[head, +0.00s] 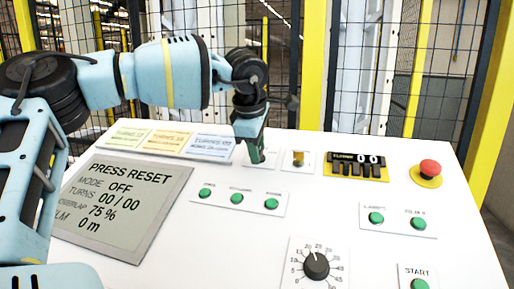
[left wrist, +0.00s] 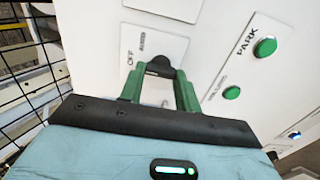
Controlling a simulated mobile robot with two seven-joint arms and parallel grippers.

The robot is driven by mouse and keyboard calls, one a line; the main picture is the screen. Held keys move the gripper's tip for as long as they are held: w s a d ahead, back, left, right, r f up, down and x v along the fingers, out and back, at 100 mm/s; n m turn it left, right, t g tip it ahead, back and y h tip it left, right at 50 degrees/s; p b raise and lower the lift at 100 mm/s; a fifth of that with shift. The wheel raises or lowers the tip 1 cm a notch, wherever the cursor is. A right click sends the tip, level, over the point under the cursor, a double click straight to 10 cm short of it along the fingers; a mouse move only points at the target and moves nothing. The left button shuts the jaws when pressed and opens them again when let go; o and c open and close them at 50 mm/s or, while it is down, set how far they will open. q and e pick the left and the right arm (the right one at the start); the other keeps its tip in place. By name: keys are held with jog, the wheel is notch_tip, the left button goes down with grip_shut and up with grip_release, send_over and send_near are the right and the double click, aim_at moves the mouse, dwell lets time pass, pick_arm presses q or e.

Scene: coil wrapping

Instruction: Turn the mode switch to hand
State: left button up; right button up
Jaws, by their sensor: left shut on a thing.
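The mode switch (left wrist: 160,66) is a dark knob on a white plate in the left wrist view, with an OFF label beside it. My left gripper (left wrist: 159,82) has its green fingers on either side of this knob and is shut on it. In the head view my left gripper (head: 256,158) points down at the panel's back row and hides the switch. The grey display (head: 125,205) reads PRESS RESET, MODE OFF, TURNS 00/00. My right gripper is not in view.
Colored label cards (head: 167,141) lie left of my gripper. Mesh fencing stands behind.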

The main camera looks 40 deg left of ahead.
pick_arm(q)
jog(key=shift+f+n+b, duration=0.15)
jog(key=shift+n+b, duration=0.4)
jog(key=shift+n, duration=0.15)
jog(key=shift+n+b, duration=0.8)
jog(key=shift+n, duration=0.3)
jog(key=shift+n+b, duration=0.75)
jog(key=shift+n, duration=0.45)
jog(key=shift+d+n+b, duration=0.1)
jog(key=shift+n+b, duration=0.6)
jog(key=shift+n, duration=0.7)
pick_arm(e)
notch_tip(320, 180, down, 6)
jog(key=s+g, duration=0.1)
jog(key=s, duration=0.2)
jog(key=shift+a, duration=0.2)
pick_arm(q)
jog(key=shift+s, duration=0.1)
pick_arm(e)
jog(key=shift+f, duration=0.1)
pick_arm(q)
jog(key=o, duration=1)
jog(key=shift+v, duration=4.05)
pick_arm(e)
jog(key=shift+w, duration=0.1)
